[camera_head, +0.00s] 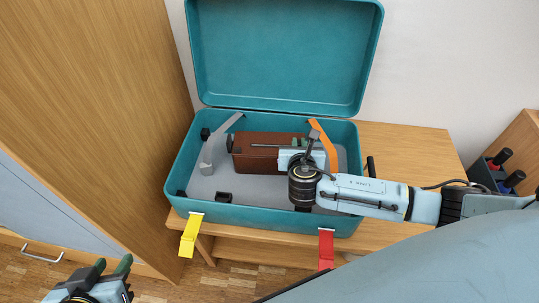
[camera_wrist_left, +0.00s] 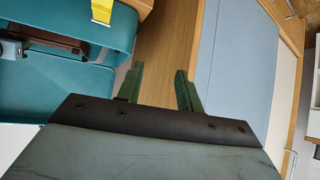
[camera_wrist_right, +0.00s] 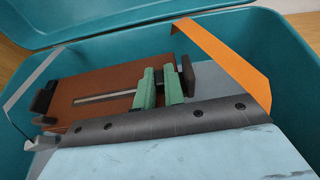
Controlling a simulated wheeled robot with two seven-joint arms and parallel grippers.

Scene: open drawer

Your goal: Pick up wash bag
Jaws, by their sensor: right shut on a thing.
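The wash bag (camera_head: 262,150) is a brown, box-like bag with a dark line along its top. It lies inside an open teal suitcase (camera_head: 265,219). My right gripper (camera_head: 298,143) reaches into the suitcase from the right. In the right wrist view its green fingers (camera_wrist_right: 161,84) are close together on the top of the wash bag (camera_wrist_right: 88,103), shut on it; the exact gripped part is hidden. My left gripper (camera_head: 111,266) is low at the left, outside the suitcase; the left wrist view shows its green fingers (camera_wrist_left: 160,88) apart and empty.
Inside the suitcase, a grey strap (camera_head: 212,152) is left of the bag and an orange strap (camera_head: 327,147) right. Yellow (camera_head: 189,236) and red (camera_head: 326,249) latches hang in front. The suitcase stands on a wooden table (camera_head: 412,150); a wooden cabinet (camera_head: 95,110) is left.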

